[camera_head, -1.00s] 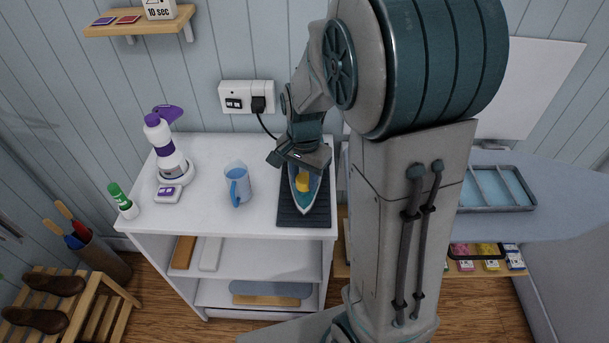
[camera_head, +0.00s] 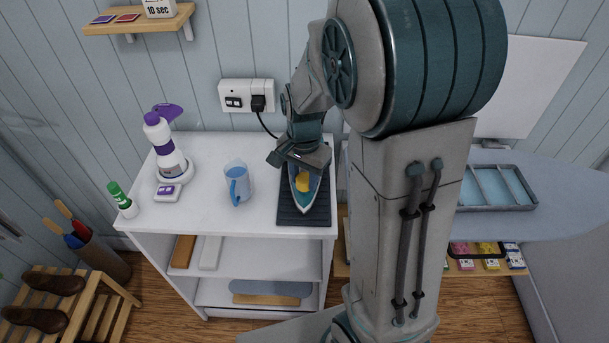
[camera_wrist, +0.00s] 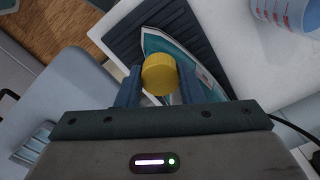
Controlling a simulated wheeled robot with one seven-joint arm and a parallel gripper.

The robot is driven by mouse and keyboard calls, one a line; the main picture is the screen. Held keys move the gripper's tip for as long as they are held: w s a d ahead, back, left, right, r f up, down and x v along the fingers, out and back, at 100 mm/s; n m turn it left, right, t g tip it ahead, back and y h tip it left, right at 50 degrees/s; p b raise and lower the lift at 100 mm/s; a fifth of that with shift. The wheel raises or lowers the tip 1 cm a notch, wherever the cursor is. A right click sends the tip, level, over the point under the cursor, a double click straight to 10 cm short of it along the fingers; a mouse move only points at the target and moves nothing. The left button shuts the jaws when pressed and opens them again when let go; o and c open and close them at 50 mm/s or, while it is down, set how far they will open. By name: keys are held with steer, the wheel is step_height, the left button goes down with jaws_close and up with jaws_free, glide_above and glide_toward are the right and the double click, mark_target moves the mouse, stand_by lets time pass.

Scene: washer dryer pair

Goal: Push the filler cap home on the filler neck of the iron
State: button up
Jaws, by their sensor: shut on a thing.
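The iron (camera_head: 307,200) rests on a dark ribbed mat (camera_head: 318,217) at the right end of the white counter. Its teal and white body also shows in the wrist view (camera_wrist: 158,43). The round yellow filler cap (camera_wrist: 159,75) sits between the fingers of my gripper (camera_wrist: 158,86), which is shut on it. In the head view the yellow cap (camera_head: 303,182) shows over the iron, just below my gripper (camera_head: 300,165). The filler neck is hidden under the cap, so I cannot tell whether the cap is seated on it.
A blue measuring jug (camera_head: 237,184) stands left of the mat on the counter (camera_head: 210,215). A purple and white bottle (camera_head: 168,150) and a green-capped bottle (camera_head: 122,200) stand further left. The iron's cord runs to a wall socket (camera_head: 246,97). An ironing board (camera_head: 560,205) is at right.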

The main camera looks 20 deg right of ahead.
steer(key=shift+f+b, duration=0.45)
steer(key=shift+f, duration=0.25)
stand_by(2.2)
steer(key=o, duration=1)
step_height(320, 180, up, 14)
steer(key=shift+f, duration=0.1)
